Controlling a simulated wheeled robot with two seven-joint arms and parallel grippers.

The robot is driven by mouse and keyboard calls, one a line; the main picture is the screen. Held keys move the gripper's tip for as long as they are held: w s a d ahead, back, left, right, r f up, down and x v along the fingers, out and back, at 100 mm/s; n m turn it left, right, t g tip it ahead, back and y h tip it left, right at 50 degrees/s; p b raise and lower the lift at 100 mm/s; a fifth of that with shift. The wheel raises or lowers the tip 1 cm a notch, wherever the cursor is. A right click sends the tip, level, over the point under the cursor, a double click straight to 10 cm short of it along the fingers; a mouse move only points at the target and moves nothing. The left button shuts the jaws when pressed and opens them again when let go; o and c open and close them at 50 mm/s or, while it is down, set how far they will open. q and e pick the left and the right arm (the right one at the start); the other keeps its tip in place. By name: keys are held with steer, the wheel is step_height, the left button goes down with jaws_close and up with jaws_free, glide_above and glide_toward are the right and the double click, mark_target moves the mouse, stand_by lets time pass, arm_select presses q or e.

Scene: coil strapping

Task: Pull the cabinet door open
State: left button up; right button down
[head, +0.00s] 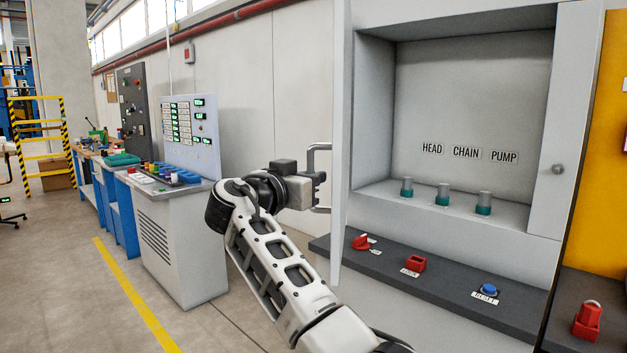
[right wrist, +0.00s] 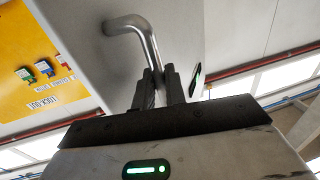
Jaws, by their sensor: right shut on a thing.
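The grey cabinet door (head: 341,130) stands swung out from the cabinet (head: 450,14) at its left side and shows nearly edge-on in the head view. Its metal bar handle (head: 321,147) sticks out to the left of the door. My right gripper (head: 319,178) is at the handle, shut on it. In the right wrist view the fingers (right wrist: 161,78) close around the straight part of the bent handle (right wrist: 130,22), beside the grey door face (right wrist: 85,45). My left gripper is not in view.
Inside the open recess are labels HEAD, CHAIN and PUMP above three knobs (head: 443,194). A dark ledge below bears a red switch (head: 361,242), a red block (head: 416,263) and a blue button (head: 489,290). A control console (head: 180,245) stands left; floor between is clear.

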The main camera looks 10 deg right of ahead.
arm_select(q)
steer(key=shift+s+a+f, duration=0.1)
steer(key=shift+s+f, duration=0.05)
arm_select(e)
steer(key=shift+w+a+r, duration=0.1)
steer(key=c, duration=1.9)
jaws_free()
steer(key=shift+o, duration=0.4)
steer(key=shift+w, duration=0.15)
arm_select(q)
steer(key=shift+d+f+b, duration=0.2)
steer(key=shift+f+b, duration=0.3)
steer(key=shift+b, duration=0.7)
arm_select(e)
steer(key=v, duration=1.5)
steer(key=shift+s+a, duration=0.2)
steer(key=shift+s, duration=0.2)
